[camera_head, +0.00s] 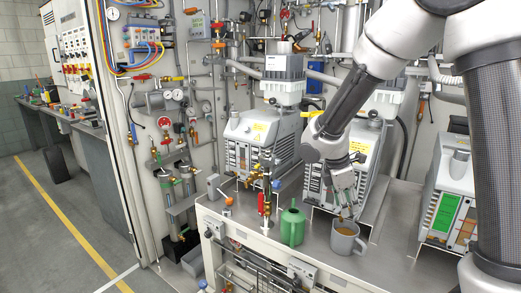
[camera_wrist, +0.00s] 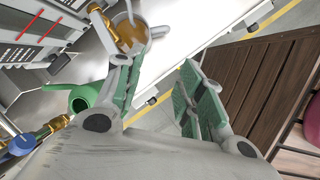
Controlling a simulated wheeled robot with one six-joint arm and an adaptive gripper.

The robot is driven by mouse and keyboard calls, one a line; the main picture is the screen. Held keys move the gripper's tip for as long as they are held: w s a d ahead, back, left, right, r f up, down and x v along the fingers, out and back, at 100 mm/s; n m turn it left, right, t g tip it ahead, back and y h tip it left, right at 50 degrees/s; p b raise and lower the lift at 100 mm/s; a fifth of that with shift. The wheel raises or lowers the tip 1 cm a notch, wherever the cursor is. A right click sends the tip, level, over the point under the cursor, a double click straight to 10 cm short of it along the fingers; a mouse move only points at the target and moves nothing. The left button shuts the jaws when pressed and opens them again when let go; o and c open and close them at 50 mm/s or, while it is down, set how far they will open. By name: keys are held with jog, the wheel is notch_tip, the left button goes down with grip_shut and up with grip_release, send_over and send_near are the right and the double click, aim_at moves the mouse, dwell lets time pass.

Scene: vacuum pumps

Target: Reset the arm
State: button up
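My gripper (camera_head: 343,190) hangs from my arm above the metal bench, just over the grey mug. In the wrist view its two green-padded fingers (camera_wrist: 155,95) stand wide apart with nothing between them. The grey mug (camera_head: 346,243) stands upright on the bench near its front edge, with a brown content inside. It also shows in the wrist view (camera_wrist: 112,50), beyond the left finger, which partly overlaps it.
A green watering can (camera_head: 292,226) stands left of the mug. Brass valves and a red cylinder (camera_head: 264,203) are further left. Vacuum pumps (camera_head: 262,135) line the back of the bench (camera_head: 315,262). A wooden slatted surface (camera_wrist: 265,85) shows in the wrist view.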

jog(key=s+d+r+m+t+y, duration=0.1)
jog(key=s+d+r+m+y, duration=0.1)
jog(key=s+d+r+m, duration=0.3)
jog(key=s+d+r+m+t+y, duration=0.1)
jog(key=s+d+r+m, duration=0.4)
jog(key=s+r+m, duration=0.5)
jog(key=s+m+t, duration=0.1)
jog(key=s+m, duration=0.2)
jog(key=s, duration=0.4)
jog(key=shift+d+r+y, duration=0.2)
jog(key=shift+d+y, duration=0.1)
jog(key=shift+y, duration=0.1)
jog(key=shift+s, duration=0.1)
jog(key=shift+c, duration=0.4)
